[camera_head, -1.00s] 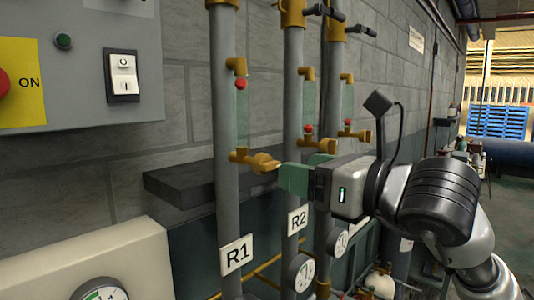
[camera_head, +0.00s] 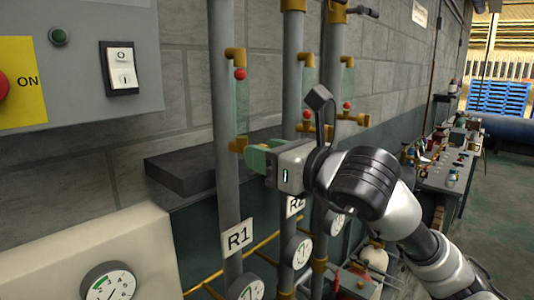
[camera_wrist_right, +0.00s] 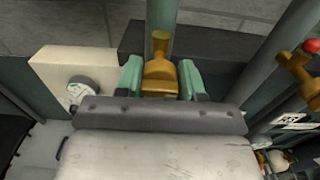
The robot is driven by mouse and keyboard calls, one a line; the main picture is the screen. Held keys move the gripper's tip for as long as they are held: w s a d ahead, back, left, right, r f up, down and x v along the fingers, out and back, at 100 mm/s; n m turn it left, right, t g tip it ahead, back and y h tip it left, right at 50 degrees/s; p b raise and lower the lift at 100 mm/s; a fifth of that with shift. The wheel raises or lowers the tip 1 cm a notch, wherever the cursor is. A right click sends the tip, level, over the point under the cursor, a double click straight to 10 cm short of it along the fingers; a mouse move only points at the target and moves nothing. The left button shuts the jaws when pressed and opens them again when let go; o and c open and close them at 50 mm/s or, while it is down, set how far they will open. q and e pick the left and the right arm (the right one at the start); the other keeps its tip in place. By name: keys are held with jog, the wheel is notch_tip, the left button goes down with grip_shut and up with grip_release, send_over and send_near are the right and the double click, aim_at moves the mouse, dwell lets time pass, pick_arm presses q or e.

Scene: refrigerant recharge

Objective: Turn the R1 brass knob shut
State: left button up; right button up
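The R1 brass knob (camera_wrist_right: 160,78) sits between the two green fingers of my right gripper in the right wrist view. The fingers stand apart, one on each side, very close to its sides; I cannot make out firm contact. In the head view my right gripper (camera_head: 264,155) reaches the R1 valve from the right and hides most of the knob; part of its brass fitting (camera_head: 238,143) shows. The R1 label (camera_head: 238,237) hangs on the pipe below. A red ball (camera_head: 240,74) sits high in the R1 sight tube. My left gripper is not in view.
A dark ledge (camera_head: 185,172) lies behind the R1 pipe (camera_head: 225,110). The R2 pipe (camera_head: 292,75) and a third pipe stand just right, with brass valves. A switch panel (camera_head: 90,110) is at upper left and a cream unit with a gauge (camera_head: 108,285) at lower left.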

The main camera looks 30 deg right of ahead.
jog(key=shift+c, duration=1.4)
jog(key=n+b, duration=0.3)
jog(key=shift+f+b, duration=0.15)
jog(key=shift+b, duration=0.2)
jog(key=n+b, duration=0.3)
jog(key=n, duration=0.1)
jog(key=shift+a+n, duration=0.1)
jog(key=shift+n, duration=0.2)
jog(key=n+b, duration=0.3)
jog(key=n, duration=0.2)
jog(key=n+b, duration=0.1)
jog(key=n, duration=0.4)
jog(key=shift+a+b, duration=0.1)
jog(key=shift+b, duration=0.2)
jog(key=shift+n, duration=0.3)
